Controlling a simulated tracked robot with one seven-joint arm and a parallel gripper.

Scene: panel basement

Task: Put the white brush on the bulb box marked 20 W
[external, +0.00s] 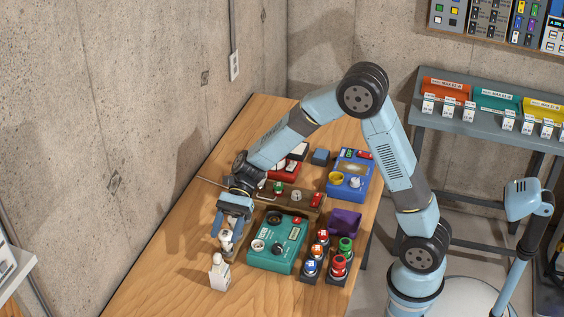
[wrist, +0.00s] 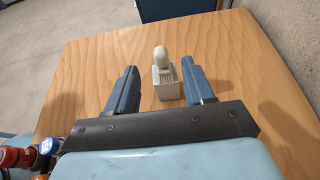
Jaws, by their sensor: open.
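The white brush (external: 219,274) stands upright on the wooden table, left of the teal device in the external view. In the wrist view the brush (wrist: 165,82) shows a rounded top over a block with bristle-like lines. My gripper (external: 228,242) is open just above and behind it in the external view. In the wrist view the brush appears between the two fingers of my gripper (wrist: 162,84), with space on both sides. Small white boxes (external: 448,107) with printed labels stand along the grey shelf at right. Their markings are too small to tell which reads 20 W.
The teal device (external: 278,243), a blue device (external: 350,179), a purple tray (external: 344,222) and several coloured knobbed items (external: 339,265) crowd the table right of my gripper. Orange (external: 446,88), teal and yellow bins stand on the shelf (external: 480,127). Bare table lies around the brush.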

